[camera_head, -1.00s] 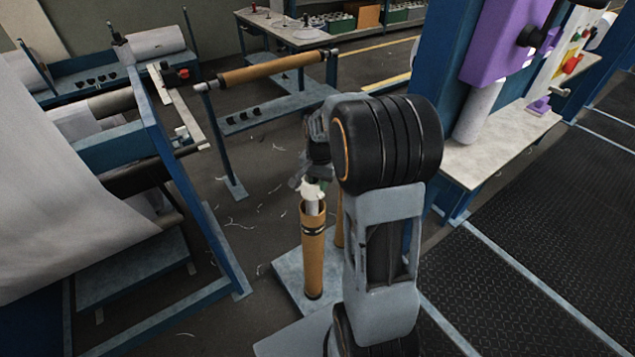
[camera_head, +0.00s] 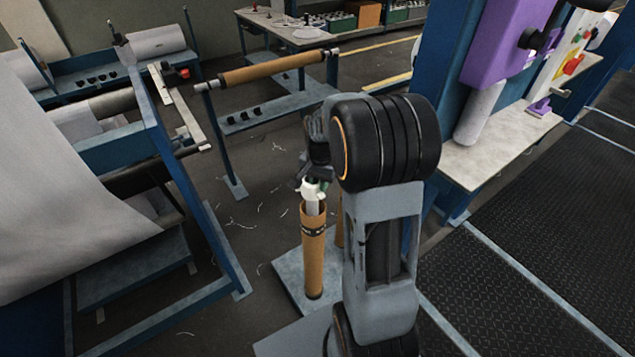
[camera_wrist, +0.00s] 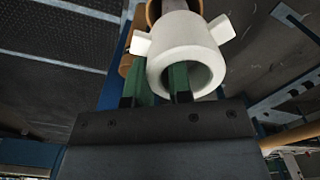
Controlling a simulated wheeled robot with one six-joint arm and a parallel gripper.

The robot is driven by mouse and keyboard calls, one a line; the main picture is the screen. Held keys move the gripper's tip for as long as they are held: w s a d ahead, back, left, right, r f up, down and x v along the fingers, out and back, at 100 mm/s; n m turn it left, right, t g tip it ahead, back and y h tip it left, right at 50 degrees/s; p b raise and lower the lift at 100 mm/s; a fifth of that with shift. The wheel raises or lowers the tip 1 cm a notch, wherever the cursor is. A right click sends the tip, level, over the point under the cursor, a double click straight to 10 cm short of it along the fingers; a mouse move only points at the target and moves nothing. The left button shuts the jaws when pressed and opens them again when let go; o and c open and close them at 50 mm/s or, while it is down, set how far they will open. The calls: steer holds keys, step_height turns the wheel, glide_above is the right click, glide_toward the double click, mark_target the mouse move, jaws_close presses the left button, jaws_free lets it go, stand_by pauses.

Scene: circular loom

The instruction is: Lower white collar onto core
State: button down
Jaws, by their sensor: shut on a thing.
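The white collar (camera_head: 311,191), a short ring with side lugs, is held at my gripper (camera_head: 320,180) just above the upright brown core (camera_head: 313,262). A pale shaft shows between the collar and the core's open top. In the wrist view the collar (camera_wrist: 187,52) is large. One green finger of my gripper (camera_wrist: 160,82) enters its bore and the other is outside its wall, so the jaws are shut on the wall. Part of the brown core (camera_wrist: 154,10) shows beyond the collar. The exact contact between collar and shaft is hidden.
The core stands on a grey base plate (camera_head: 290,276), with a second brown tube (camera_head: 339,233) close behind it, partly hidden by my arm. A blue loom frame (camera_head: 200,220) is to the left. A work table (camera_head: 505,145) stands at the right.

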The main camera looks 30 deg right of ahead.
steer(key=shift+d, duration=0.35)
steer(key=shift+f, duration=0.15)
steer(key=c, duration=1.3)
jaws_free()
steer(key=shift+s+d, duration=0.1)
steer(key=shift+s, duration=0.1)
steer(key=o, duration=0.3)
steer(key=shift+o, duration=0.2)
steer(key=shift+s+f, duration=0.1)
steer(key=shift+r, duration=0.35)
step_height(320, 180, up, 14)
steer(key=shift+a+f, duration=0.2)
